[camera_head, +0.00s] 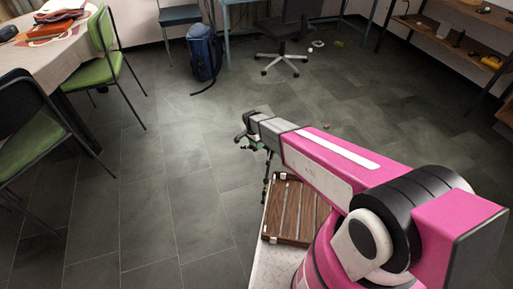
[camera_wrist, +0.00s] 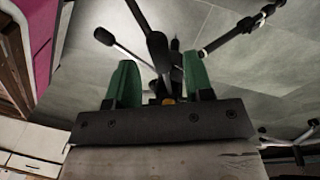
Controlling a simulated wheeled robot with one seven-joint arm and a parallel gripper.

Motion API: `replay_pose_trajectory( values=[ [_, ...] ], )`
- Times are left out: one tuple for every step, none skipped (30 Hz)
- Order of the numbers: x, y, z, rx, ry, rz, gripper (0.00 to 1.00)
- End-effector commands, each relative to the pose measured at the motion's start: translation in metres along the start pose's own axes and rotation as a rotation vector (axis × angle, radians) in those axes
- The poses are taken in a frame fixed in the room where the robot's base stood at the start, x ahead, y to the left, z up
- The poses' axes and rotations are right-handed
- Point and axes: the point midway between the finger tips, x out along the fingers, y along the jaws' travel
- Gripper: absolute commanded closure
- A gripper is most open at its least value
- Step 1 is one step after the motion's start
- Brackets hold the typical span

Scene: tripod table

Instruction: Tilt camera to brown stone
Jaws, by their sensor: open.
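My gripper (camera_wrist: 160,78) is open, with its two green fingers apart on either side of dark tripod parts. A black handle with a grey end (camera_wrist: 103,36) and a dark rod (camera_wrist: 245,32) reach out past the fingers. In the head view my gripper (camera_head: 243,136) is at the end of my pink arm, by the upper part of the thin dark tripod (camera_head: 266,172). I cannot tell whether the fingers touch it. No camera is clearly made out. A tiny brown thing (camera_head: 327,126) lies on the floor to the right; I cannot tell if it is the brown stone.
A brown slatted wooden tray (camera_head: 284,220) is on a pale surface (camera_head: 267,263) beside my arm. A green chair (camera_head: 92,75), a blue backpack (camera_head: 203,55) and a black office chair (camera_head: 283,50) stand farther back. Shelves (camera_head: 450,45) are at the right. The grey middle floor is open.

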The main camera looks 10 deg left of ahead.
Motion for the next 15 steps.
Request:
replay_pose_trajectory(
  values=[
    [-0.011, 0.001, 0.001, 0.0, 0.001, -0.002, 0.52],
    [-0.018, 0.001, 0.0, 0.0, 0.001, -0.002, 0.52],
    [-0.026, 0.001, 0.0, 0.0, 0.001, -0.002, 0.52],
    [-0.031, 0.001, 0.001, 0.0, 0.0, -0.002, 0.52],
    [-0.037, 0.001, 0.001, 0.0, 0.0, -0.002, 0.52],
    [-0.044, 0.001, 0.0, 0.0, 0.001, -0.002, 0.52],
    [-0.049, 0.001, 0.0, 0.0, 0.0, -0.002, 0.52],
    [-0.054, 0.001, 0.0, 0.0, 0.0, -0.002, 0.52],
    [-0.06, 0.001, 0.001, 0.0, 0.0, -0.001, 0.52],
    [-0.063, 0.001, 0.0, 0.0, 0.0, -0.002, 0.52],
    [-0.067, 0.001, 0.0, 0.0, 0.0, -0.002, 0.52],
    [-0.071, 0.001, 0.0, 0.0, 0.0, -0.001, 0.52],
    [-0.074, 0.001, 0.0, 0.0, 0.0, -0.001, 0.52],
    [-0.076, 0.0, 0.0, 0.0, 0.0, -0.001, 0.52],
    [-0.079, 0.0, 0.0, 0.0, 0.0, -0.001, 0.52]
  ],
)
